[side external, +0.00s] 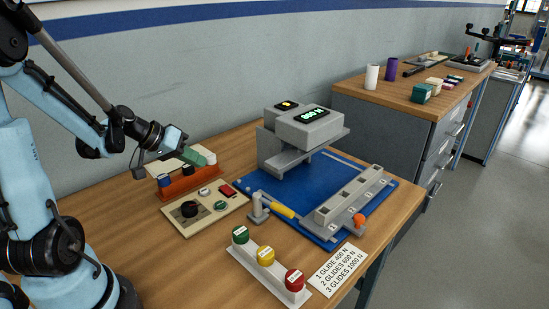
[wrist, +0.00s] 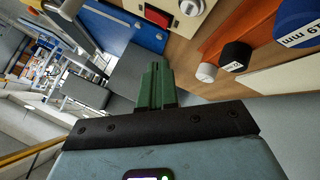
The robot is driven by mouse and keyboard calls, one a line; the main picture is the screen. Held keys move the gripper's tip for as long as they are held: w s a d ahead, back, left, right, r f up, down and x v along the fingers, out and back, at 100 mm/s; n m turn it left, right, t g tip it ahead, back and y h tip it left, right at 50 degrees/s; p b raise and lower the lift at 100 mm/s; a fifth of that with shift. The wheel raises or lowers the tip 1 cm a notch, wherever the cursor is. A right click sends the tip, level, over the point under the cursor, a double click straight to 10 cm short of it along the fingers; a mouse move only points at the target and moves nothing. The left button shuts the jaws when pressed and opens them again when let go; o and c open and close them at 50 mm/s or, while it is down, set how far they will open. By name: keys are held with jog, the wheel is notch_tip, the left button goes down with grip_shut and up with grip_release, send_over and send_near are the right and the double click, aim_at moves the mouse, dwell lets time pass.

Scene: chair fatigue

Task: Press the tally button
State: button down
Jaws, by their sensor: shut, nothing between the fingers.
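My gripper (side external: 203,157) is shut and empty, its green fingers pointing right, above the orange rack in the side external view. The closed fingers also show in the wrist view (wrist: 155,84). A beige control panel (side external: 181,227) lies on the bench below and in front of them. It carries a black knob (side external: 189,209), a white button (side external: 204,192), a green round button (side external: 220,206) and a red switch (side external: 228,190). A separate white strip (side external: 252,268) has a green (side external: 240,234), a yellow (side external: 265,255) and a red button (side external: 294,279). I cannot read which is the tally button.
The orange rack (side external: 176,192) of blue, black and white-ended pieces stands behind the panel. A grey test machine (side external: 310,130) with a lit display stands on a blue mat (side external: 249,203). A printed card (side external: 338,270) lies at the front edge. Bare wood lies left of the panel.

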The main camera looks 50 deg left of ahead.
aim_at(200, 191)
jog(key=shift+f, duration=2.85)
jog(key=shift+f, duration=0.1)
jog(key=shift+f, duration=0.3)
jog(key=shift+f, duration=0.35)
dwell(0.4)
jog(key=shift+r, duration=0.8)
jog(key=shift+r, duration=2.5)
jog(key=shift+d, duration=0.1)
